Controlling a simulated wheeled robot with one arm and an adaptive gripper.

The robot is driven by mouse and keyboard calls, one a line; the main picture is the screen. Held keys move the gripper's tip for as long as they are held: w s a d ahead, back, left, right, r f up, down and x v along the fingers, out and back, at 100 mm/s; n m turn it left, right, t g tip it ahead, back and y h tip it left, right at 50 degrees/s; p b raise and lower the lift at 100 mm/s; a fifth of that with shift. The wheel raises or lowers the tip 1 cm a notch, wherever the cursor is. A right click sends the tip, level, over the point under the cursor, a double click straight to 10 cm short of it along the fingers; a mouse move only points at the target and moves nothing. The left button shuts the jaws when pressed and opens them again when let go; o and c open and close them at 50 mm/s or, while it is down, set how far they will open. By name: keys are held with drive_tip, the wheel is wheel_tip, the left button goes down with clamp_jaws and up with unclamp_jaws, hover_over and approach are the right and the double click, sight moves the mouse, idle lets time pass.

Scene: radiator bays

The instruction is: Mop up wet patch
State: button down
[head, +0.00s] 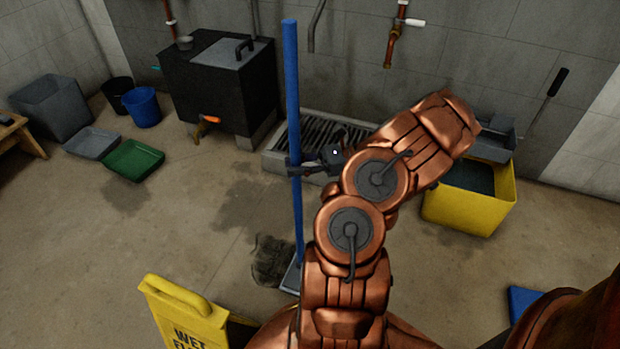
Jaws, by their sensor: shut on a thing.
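My gripper (300,168) is shut on the blue handle (291,90) of the mop, which stands nearly upright. The handle reaches down to a flat grey piece (290,278) at the floor, partly hidden by my arm. A dark, bunched thing (268,262) lies beside its foot; I cannot tell whether it is mop strands. A yellow bucket (462,212) with a grey wringer (493,143) stands right of my arm.
A yellow wet-floor sign (185,312) stands at the near left. A black stove-like box (205,90) and a floor grate (285,152) are at the back. A green tray (133,160), a grey tray (92,143) and a blue bucket (142,107) sit left. The left-centre floor is clear.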

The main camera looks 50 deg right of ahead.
drive_tip(key=w+a, duration=0.4)
drive_tip(key=w, duration=0.9)
drive_tip(key=w+a+f+p, duration=0.1)
drive_tip(key=w+a, duration=0.4)
drive_tip(key=w, duration=0.8)
drive_tip(key=shift+w, duration=0.35)
drive_tip(key=shift+a+f, duration=0.1)
drive_tip(key=shift+f, duration=0.3)
idle(0.5)
